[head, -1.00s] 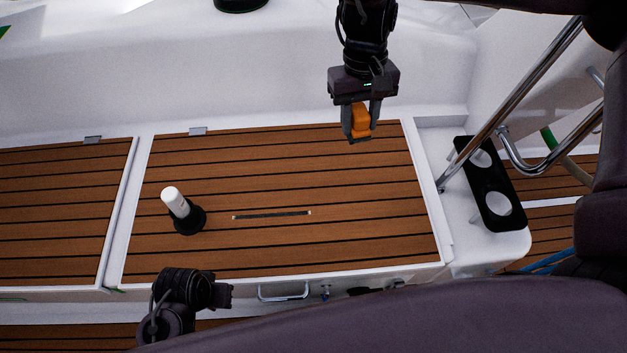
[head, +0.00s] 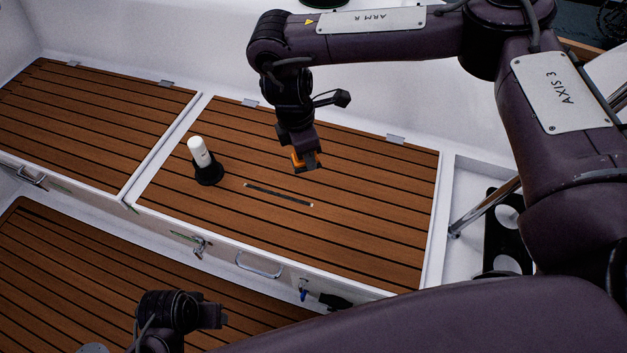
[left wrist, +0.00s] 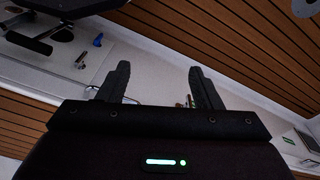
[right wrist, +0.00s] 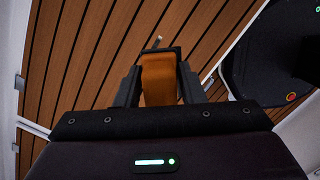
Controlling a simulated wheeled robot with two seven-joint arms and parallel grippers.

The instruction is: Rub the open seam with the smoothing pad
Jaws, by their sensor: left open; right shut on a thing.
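The open seam (head: 278,195) is a short dark slot with pale ends in the teak deck panel (head: 370,215). My right gripper (head: 308,166) is shut on the orange smoothing pad (head: 296,160), above the panel and a little behind the seam. In the right wrist view the pad (right wrist: 159,80) sits between the two fingers, and a pale end mark of the seam shows just past it. Whether the pad touches the deck cannot be told, but it looks apart from the seam. My left gripper (head: 215,316) is low at the front; its fingers stand apart and empty in the left wrist view (left wrist: 157,88).
A white cartridge (head: 199,152) stands in a black holder (head: 208,174) left of the seam. A handle (head: 258,265) and latches line the locker's front face. A black cup holder (head: 503,235) and steel rail are at the right. Deck right of the seam is clear.

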